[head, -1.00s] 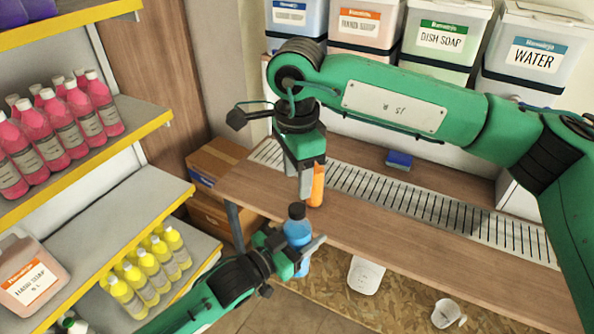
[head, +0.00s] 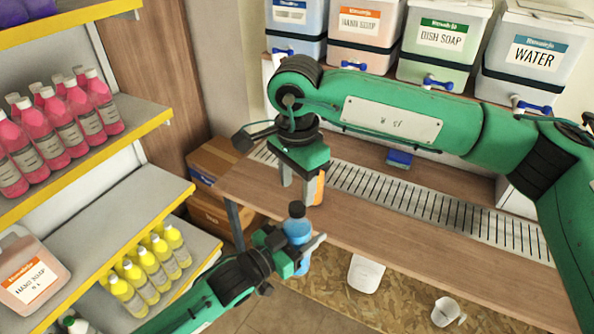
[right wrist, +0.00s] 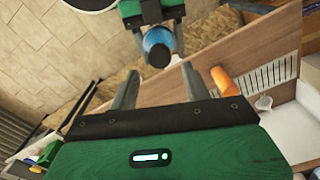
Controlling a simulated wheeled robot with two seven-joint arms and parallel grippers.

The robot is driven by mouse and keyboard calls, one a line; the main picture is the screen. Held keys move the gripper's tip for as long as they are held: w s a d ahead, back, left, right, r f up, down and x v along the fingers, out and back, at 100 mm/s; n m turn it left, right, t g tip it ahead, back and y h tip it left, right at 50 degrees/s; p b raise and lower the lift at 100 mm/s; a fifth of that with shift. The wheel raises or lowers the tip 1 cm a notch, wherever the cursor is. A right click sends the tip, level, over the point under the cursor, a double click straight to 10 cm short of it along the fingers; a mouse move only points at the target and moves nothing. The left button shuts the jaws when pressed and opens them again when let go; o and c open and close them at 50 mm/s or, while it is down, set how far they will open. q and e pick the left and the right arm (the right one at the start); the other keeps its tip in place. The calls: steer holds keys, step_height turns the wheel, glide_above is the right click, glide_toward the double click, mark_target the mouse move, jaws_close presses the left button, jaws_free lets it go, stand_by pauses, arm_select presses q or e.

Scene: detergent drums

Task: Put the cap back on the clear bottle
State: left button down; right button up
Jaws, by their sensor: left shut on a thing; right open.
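The clear bottle (head: 297,231) holds blue liquid and stands about upright in front of the counter edge. My left gripper (head: 299,253) is shut on its body. A dark cap (head: 296,209) sits on the bottle's mouth; I cannot tell how tightly it is seated. In the right wrist view the cap (right wrist: 158,54) hides much of the blue bottle (right wrist: 156,36). My right gripper (head: 297,194) is open, its fingers pointing down just above the cap. In its own wrist view, the right gripper (right wrist: 158,72) is empty, and the cap shows between and beyond its fingertips.
An orange bottle (head: 320,186) stands on the wooden counter (head: 400,228), close behind my right gripper. A metal grate (head: 430,207) and a blue sponge (head: 399,158) lie farther back. Shelves with pink bottles (head: 60,130) and yellow bottles (head: 150,262) are at left.

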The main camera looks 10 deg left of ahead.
mark_target(297, 206)
steer(key=shift+f, duration=2.6)
steer(key=c, duration=1)
steer(key=shift+m, duration=0.9)
steer(key=shift+c, duration=0.2)
steer(key=o, duration=1.2)
steer(key=shift+c, duration=0.2)
step_height(297, 206, up, 12)
